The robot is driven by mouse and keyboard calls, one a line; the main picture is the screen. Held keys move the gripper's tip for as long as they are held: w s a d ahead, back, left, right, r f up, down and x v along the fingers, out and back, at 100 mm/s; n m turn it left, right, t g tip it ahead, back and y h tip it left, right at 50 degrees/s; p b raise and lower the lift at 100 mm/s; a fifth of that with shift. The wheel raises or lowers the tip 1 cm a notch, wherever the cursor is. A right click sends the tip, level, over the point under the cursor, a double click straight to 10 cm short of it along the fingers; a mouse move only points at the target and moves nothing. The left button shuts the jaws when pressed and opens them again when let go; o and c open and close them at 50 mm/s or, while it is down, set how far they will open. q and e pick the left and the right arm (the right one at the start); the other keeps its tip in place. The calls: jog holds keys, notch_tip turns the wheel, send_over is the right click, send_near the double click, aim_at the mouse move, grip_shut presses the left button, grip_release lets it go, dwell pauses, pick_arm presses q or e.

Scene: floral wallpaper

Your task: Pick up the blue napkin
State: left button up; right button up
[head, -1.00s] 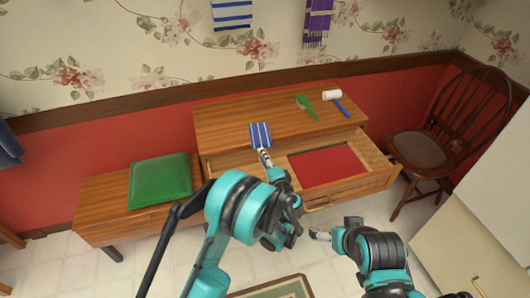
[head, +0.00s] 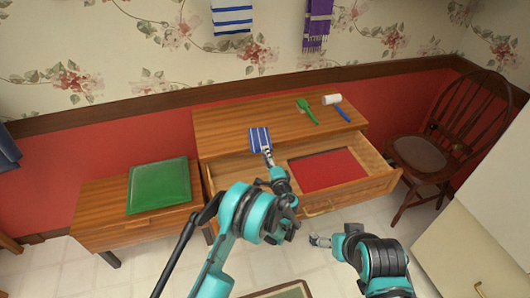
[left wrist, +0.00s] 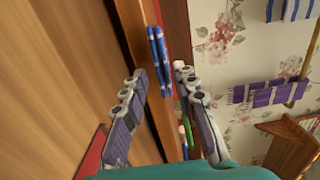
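The blue napkin (head: 260,139) has white stripes and lies at the front edge of the wooden dresser top, above the open drawer. It looks thin and edge-on in the left wrist view (left wrist: 159,50). My left gripper (head: 267,153) is just in front of the napkin's lower edge. In the left wrist view its two fingers (left wrist: 160,75) are spread apart, with the napkin in line with the gap, a little beyond the tips. Whether they touch it I cannot tell. My right gripper (head: 319,241) is low in front of the drawer, away from the napkin; its fingers are too small to read.
The open drawer (head: 380,182) holds a red panel (head: 328,170). A green brush (head: 307,112) and a white-headed, blue-handled tool (head: 337,106) lie on the dresser top. A green cushion (head: 158,186) is on the left bench. A wooden chair (head: 418,152) stands right.

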pick_arm(q)
jog(key=shift+w+a, duration=0.2)
jog(key=shift+w, duration=0.5)
grip_shut()
notch_tip(320, 180, up, 3)
jog(key=shift+f+p, duration=0.2)
jog(key=shift+p, duration=0.35)
jog(key=s+d+r, duration=0.2)
jog(key=s, duration=0.4)
jog(key=s+d+r, duration=0.2)
jog(key=s+r, duration=0.1)
jog(key=s, duration=0.4)
jog(key=shift+s+d, duration=0.15)
jog(key=shift+s, duration=0.05)
